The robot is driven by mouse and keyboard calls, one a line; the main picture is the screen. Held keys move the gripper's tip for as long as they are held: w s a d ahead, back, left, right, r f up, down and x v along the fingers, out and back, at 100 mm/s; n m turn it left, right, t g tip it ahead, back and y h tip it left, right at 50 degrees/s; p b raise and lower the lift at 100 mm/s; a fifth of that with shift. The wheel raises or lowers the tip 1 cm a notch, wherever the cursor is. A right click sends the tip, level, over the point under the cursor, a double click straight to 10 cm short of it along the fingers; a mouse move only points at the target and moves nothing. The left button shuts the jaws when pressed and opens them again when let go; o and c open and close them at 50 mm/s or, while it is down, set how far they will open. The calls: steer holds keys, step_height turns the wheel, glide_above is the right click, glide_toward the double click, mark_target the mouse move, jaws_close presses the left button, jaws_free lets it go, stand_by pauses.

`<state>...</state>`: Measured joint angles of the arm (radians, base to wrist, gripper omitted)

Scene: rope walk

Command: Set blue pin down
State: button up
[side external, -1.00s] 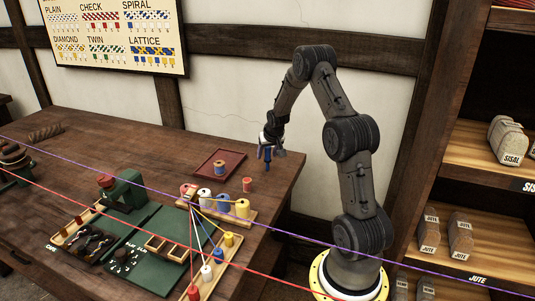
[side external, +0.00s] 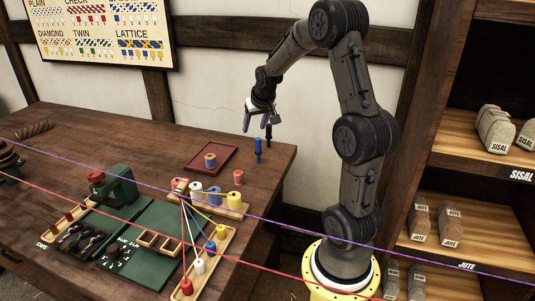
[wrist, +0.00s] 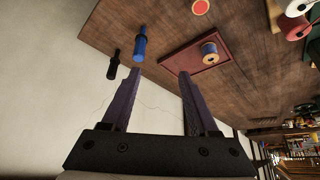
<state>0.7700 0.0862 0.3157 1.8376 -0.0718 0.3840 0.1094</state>
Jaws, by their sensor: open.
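The blue pin (side external: 258,150) stands upright on the wooden table in the side external view, near the table's far right corner. It also shows in the wrist view (wrist: 139,44), beyond my fingertips. My gripper (side external: 257,120) is open and empty above the pin, with a clear gap between them. Its two spread purple-grey fingers (wrist: 160,74) show in the wrist view with nothing between them. A black pin (side external: 269,134) stands just behind the blue one, apart from it, and shows in the wrist view too (wrist: 114,64).
A dark red tray (side external: 222,168) holding a blue spool (side external: 210,160) lies left of the pins. A red spool (side external: 238,177) stands in front. Racks of coloured spools with taut yarns (side external: 195,215) fill the table's front right. The table edge is close behind the pins.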

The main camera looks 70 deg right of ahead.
steer(key=a+r+n+t+y, duration=0.1)
steer(key=a+r+n, duration=0.35)
steer(key=a, duration=0.85)
steer(key=s+a+r+n+y, duration=0.3)
steer(key=s+a+n, duration=0.2)
steer(key=s+a, duration=1.2)
steer(key=a, duration=0.3)
steer(key=shift+t, duration=0.3)
